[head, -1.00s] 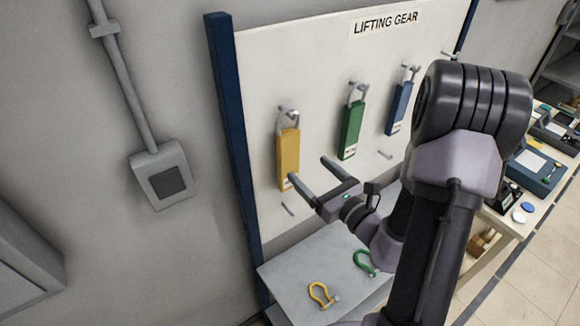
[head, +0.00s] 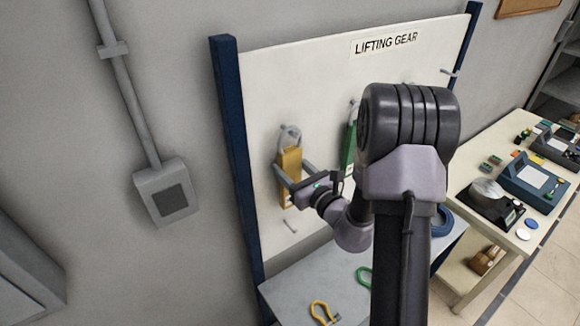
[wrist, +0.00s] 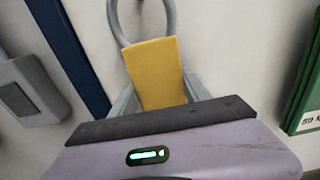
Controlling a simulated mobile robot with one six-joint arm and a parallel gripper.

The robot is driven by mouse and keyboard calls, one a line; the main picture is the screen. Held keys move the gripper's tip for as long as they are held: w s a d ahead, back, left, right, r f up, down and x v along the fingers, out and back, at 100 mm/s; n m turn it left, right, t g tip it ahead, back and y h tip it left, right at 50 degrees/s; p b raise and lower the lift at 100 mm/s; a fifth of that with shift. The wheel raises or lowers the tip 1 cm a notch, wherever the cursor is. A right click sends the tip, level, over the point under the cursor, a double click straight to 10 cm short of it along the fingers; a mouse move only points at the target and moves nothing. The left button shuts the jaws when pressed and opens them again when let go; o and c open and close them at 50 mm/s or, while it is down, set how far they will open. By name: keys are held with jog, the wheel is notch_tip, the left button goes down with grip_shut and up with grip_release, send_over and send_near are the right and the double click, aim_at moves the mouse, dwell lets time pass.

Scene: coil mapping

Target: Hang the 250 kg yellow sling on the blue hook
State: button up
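The yellow sling (head: 290,166) hangs by its grey loop from a peg at the left of the lifting gear board (head: 300,75). In the wrist view the yellow sling (wrist: 156,72) lies between my fingers, its loop running up out of frame. My gripper (head: 292,176) has one finger on each side of the sling's body, below the loop. The fingers look apart, with narrow gaps at the sling's edges; firm contact is not visible. No blue hook shows; my arm covers that part of the board. The sling's weight label is not readable.
A green sling (head: 350,146) hangs right of the yellow one, partly behind my arm. Below are a grey shelf (head: 290,292) with a yellow shackle (head: 323,312), a green shackle (head: 364,277) and a blue item (head: 444,222). A cluttered table (head: 470,165) stands at right.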

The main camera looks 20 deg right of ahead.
aim_at(294, 163)
grip_shut()
jog(key=shift+s+d+r+p, duration=0.1)
jog(key=shift+s+r+p, duration=0.3)
jog(key=shift+r, duration=0.3)
jog(key=shift+s+d+r+p, duration=0.1)
jog(key=shift+s+r+p, duration=0.05)
jog(key=shift+r+p, duration=0.45)
jog(key=shift+a+b, duration=0.1)
jog(key=shift+b, duration=0.25)
jog(key=shift+s, duration=0.35)
jog(key=shift+s+d+b, duration=0.2)
jog(key=shift+s+b, duration=0.15)
jog(key=shift+s, duration=0.35)
jog(key=shift+s+d+b, duration=0.15)
jog(key=shift+s+b, duration=0.2)
jog(key=shift+s, duration=0.3)
